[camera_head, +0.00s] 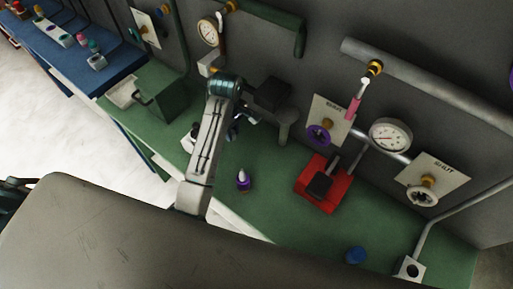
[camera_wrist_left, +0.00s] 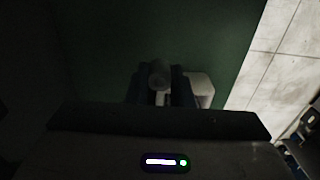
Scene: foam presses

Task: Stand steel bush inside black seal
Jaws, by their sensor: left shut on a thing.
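My left gripper (camera_head: 236,128) is low over the green bench top, partly hidden behind its own arm. In the left wrist view the gripper (camera_wrist_left: 160,92) is shut on a pale grey round-ended cylinder (camera_wrist_left: 159,74), which looks like the steel bush. The view is dark, and the lower end of the cylinder is hidden between the fingers. I cannot make out the black seal for sure. A small white and dark item (camera_head: 191,136) stands just left of the arm in the head view. My right gripper is not in view.
A purple-based cone (camera_head: 243,181), a red press (camera_head: 323,184) and a blue round piece (camera_head: 356,255) stand on the green bench (camera_head: 285,225). Gauges (camera_head: 390,136), pipes and valve plates line the back wall. A white block (camera_wrist_left: 199,88) is beside the fingers in the wrist view.

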